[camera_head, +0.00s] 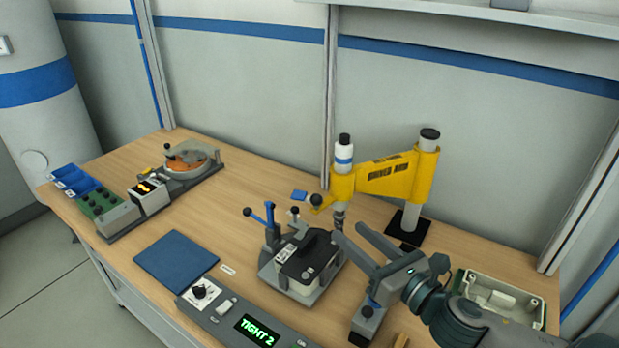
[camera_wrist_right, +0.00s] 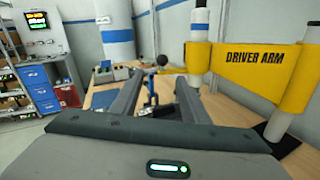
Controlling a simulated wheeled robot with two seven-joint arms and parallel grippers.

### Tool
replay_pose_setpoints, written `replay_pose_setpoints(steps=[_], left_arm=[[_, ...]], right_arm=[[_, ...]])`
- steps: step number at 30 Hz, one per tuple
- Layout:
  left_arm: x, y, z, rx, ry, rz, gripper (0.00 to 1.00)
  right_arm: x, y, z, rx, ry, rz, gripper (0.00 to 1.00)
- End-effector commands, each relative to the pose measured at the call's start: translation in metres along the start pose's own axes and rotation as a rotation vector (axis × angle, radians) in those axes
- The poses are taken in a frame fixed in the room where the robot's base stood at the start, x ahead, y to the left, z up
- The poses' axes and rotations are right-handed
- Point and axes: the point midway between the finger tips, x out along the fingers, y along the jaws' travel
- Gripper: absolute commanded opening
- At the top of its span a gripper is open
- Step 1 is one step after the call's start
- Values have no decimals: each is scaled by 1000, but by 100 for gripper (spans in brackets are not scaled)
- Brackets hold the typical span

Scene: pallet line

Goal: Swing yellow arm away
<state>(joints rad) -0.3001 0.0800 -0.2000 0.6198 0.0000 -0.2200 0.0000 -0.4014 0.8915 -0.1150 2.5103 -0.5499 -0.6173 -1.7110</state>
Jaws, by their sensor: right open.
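The yellow driver arm (camera_head: 385,179), lettered DRIVER ARM, spans from a post (camera_head: 415,190) on a black base to a white and blue driver (camera_head: 343,165) at its left end. It also shows at the right of the right wrist view (camera_wrist_right: 255,68). A dark ball knob (camera_wrist_right: 162,60) sticks out from its left end; it shows in the head view too (camera_head: 316,199). My right gripper (camera_head: 348,231) is open and empty, its fingers pointing towards the knob. In the right wrist view the knob appears beyond the fingertips (camera_wrist_right: 158,78), apart from them. My left gripper is not in view.
A clamp fixture (camera_head: 300,262) with a black part stands below the driver, left of my right gripper. A control panel (camera_head: 245,320) reading TIGHT 2 is at the front. A pale green open housing (camera_head: 500,298) lies at right. A blue mat (camera_head: 176,262) lies left.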

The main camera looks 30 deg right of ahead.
Motion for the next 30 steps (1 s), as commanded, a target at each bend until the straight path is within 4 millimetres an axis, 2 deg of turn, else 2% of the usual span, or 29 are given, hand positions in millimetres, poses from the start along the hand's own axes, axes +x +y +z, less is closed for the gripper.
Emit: replay_pose_setpoints(steps=[19,30], left_arm=[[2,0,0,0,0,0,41],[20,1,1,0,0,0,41]], right_arm=[[2,0,-1,0,-1,0,41],[21,-1,-2,0,-5,1,41]])
